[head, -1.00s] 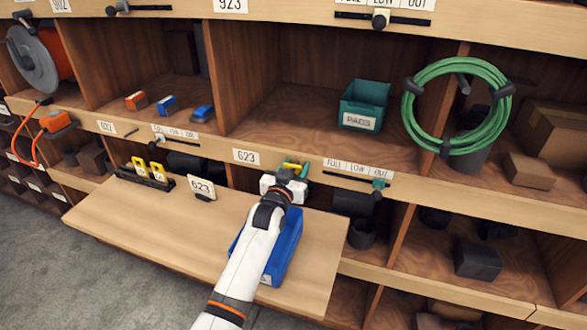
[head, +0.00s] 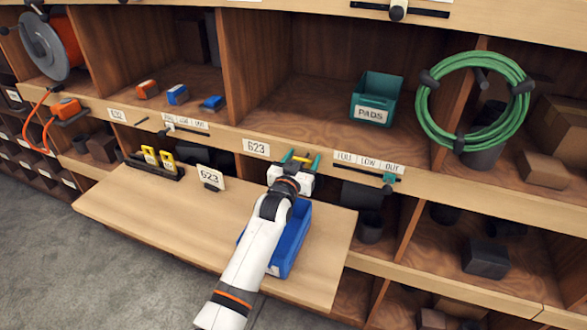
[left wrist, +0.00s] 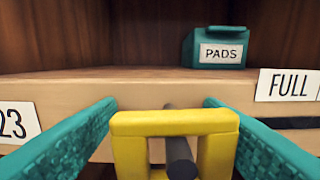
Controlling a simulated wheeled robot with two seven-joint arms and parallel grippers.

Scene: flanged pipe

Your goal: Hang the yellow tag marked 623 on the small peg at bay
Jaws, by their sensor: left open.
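The yellow tag (head: 298,157) is at the shelf edge just right of the 623 bay label (head: 257,148). In the left wrist view the tag (left wrist: 175,123) has its top bar across the dark peg (left wrist: 180,157), and the peg passes through its opening. Its number cannot be read. My left gripper (head: 300,161) is open around the tag. In the left wrist view its teal fingers stand apart from the tag on both sides.
The fold-out board (head: 140,213) holds a rack with yellow tags (head: 155,168), a 623 sign (head: 209,177) and a blue bin (head: 291,240). A FULL/LOW/OUT slider (head: 368,170) is right of the gripper. A teal PADS bin (head: 374,97) sits above.

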